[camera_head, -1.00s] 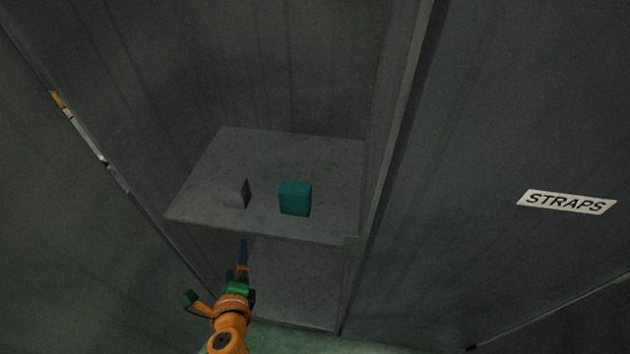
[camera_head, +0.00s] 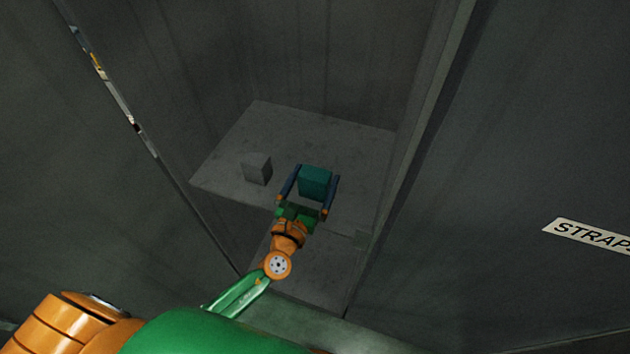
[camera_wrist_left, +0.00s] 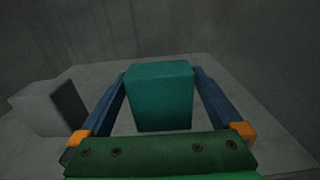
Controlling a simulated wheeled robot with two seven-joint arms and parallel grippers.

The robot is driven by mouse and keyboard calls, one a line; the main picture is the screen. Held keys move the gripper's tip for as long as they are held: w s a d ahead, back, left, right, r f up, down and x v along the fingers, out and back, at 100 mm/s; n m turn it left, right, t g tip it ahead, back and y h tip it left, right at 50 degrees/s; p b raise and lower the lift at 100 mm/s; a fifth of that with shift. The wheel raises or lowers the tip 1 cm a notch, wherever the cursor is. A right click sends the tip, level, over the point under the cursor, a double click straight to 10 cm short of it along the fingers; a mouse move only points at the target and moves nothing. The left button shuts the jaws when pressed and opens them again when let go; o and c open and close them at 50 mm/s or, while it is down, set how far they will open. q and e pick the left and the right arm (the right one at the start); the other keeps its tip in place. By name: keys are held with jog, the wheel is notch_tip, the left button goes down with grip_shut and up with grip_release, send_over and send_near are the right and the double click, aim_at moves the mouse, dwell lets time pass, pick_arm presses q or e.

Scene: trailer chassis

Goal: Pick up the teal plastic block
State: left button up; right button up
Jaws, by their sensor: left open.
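The teal plastic block (camera_head: 315,181) stands on the grey shelf (camera_head: 345,145) inside a dark cabinet. My left gripper (camera_head: 313,174) is open, with one blue finger on each side of the block. In the left wrist view the teal block (camera_wrist_left: 161,96) stands between the two fingers (camera_wrist_left: 160,85), with a visible gap on each side. The block's lower front edge is near the green palm. My right gripper is not in view.
A grey block (camera_head: 257,168) stands on the shelf left of the teal block, and shows left of the fingers in the left wrist view (camera_wrist_left: 45,107). Cabinet walls enclose the shelf. A "STRAPS" label (camera_head: 592,236) is on the right panel.

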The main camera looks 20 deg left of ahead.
aim_at(320, 169)
pick_arm(q)
jog(key=w, duration=0.3)
jog(key=shift+w+f, duration=0.1)
jog(key=shift+w, duration=0.25)
jog(key=c, duration=1.3)
